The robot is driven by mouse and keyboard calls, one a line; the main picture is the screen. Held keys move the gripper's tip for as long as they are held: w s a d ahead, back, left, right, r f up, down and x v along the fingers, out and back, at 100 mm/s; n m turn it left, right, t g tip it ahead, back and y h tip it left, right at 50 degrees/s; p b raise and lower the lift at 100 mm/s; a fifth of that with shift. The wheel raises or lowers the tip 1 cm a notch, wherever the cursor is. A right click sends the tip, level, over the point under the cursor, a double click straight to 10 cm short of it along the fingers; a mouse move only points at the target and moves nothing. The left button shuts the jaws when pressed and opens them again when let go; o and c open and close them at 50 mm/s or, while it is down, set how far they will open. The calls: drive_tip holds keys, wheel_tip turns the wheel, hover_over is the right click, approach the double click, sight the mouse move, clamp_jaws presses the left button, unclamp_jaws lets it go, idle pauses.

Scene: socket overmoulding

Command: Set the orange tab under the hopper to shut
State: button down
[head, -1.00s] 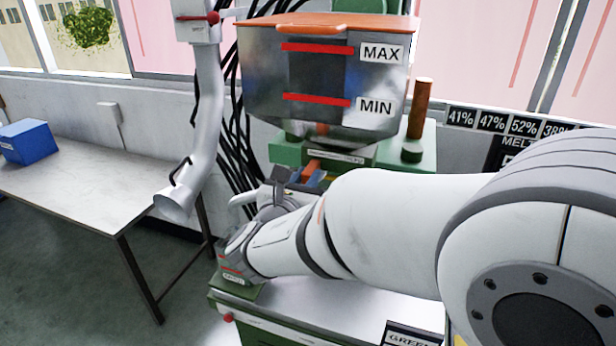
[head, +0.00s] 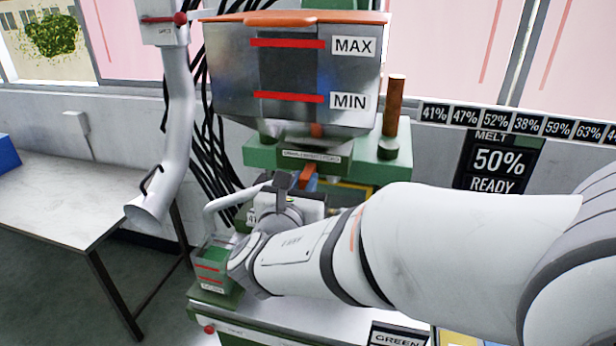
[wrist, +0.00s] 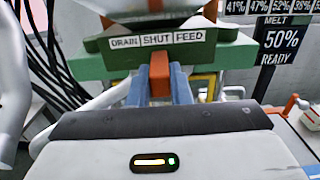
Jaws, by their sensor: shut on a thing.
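The hopper (head: 290,75) is a grey metal bin with an orange lid and MAX and MIN lines. Under it, a label strip reading DRAIN, SHUT, FEED (wrist: 158,39) sits on a green block. The orange tab (wrist: 159,76) hangs below the strip, lined up with the middle word, SHUT. My gripper (wrist: 161,84) has its blue fingers on both sides of the tab, shut on it. In the head view the tab (head: 307,174) shows small above my wrist, and part of my gripper is hidden by the wrist.
A white pipe (head: 178,130) hangs left of the hopper, with black cables behind it. An orange-brown post (head: 394,105) stands at right. A clear container with red lines (head: 210,268) sits below left of my wrist. A MELT display (head: 497,163) reads 50% READY.

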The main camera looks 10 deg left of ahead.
drive_tip(key=c, duration=1.3)
unclamp_jaws()
drive_tip(key=shift+a, duration=0.1)
drive_tip(key=shift+s, duration=0.1)
drive_tip(key=shift+s, duration=0.35)
drive_tip(key=s+b, duration=0.1)
drive_tip(key=s, duration=0.6)
drive_tip(key=shift+b, duration=0.4)
